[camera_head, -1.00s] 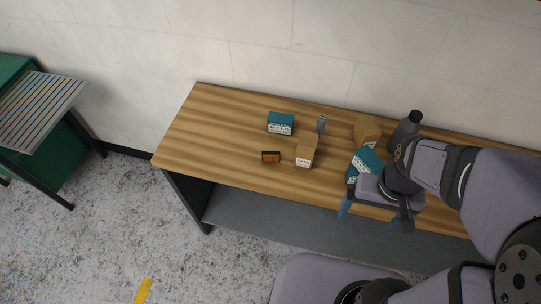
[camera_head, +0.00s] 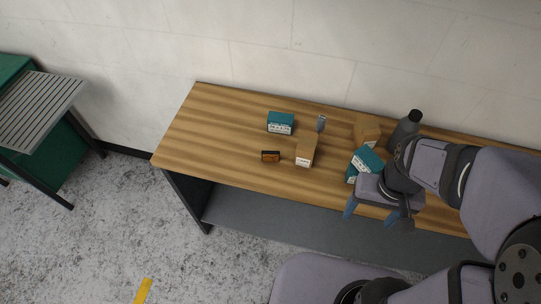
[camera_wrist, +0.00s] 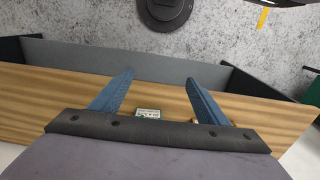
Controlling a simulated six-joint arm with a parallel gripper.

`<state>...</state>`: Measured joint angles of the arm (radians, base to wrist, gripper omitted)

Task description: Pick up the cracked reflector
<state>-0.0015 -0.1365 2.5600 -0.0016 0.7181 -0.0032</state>
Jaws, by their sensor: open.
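A small orange-amber reflector with a dark frame (camera_head: 270,156) lies on the wooden workbench (camera_head: 215,125), left of a cardboard box. Any crack is too small to make out. My gripper (camera_head: 369,214) is at the bench's front edge, well to the right of the reflector. In the wrist view my gripper (camera_wrist: 157,84) has its two blue fingers spread apart with nothing between the tips. The reflector is not clearly visible in the wrist view.
A teal box (camera_head: 281,123) stands behind the reflector. The bench's left end is clear.

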